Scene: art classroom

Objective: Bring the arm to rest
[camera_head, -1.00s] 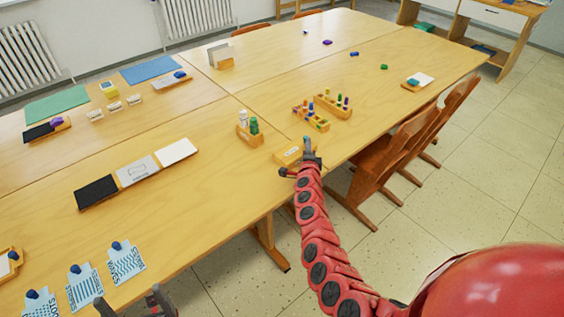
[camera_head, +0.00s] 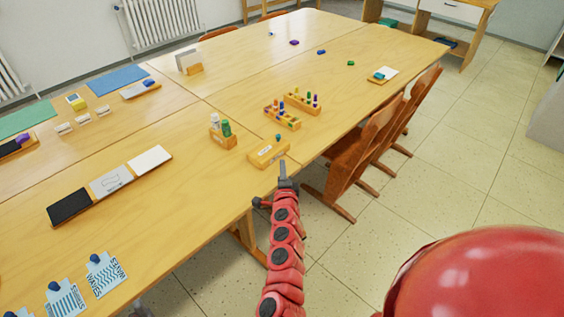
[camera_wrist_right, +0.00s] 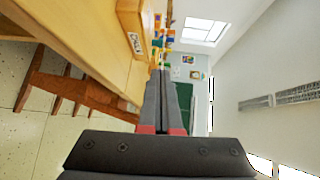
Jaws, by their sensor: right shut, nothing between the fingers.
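My right arm (camera_head: 284,245) is red and segmented, and reaches up from the bottom of the head view. Its gripper (camera_head: 284,171) is at the near edge of the long wooden table (camera_head: 195,195), just below a small wooden box (camera_head: 268,153) with a blue-green piece at its back corner. In the right wrist view the two dark fingers (camera_wrist_right: 166,100) lie together with nothing between them. The wooden box (camera_wrist_right: 135,30), with a label on its side, stands on the table beyond the fingers. My left gripper cannot be made out in the head view.
Wooden chairs (camera_head: 357,150) stand along the table's right side. Wooden block holders (camera_head: 283,118), a bottle holder (camera_head: 223,138) and black, grey and white panels (camera_head: 110,181) are on the table. Pattern cards (camera_head: 104,274) lie at the near left. Floor right of the arm is open.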

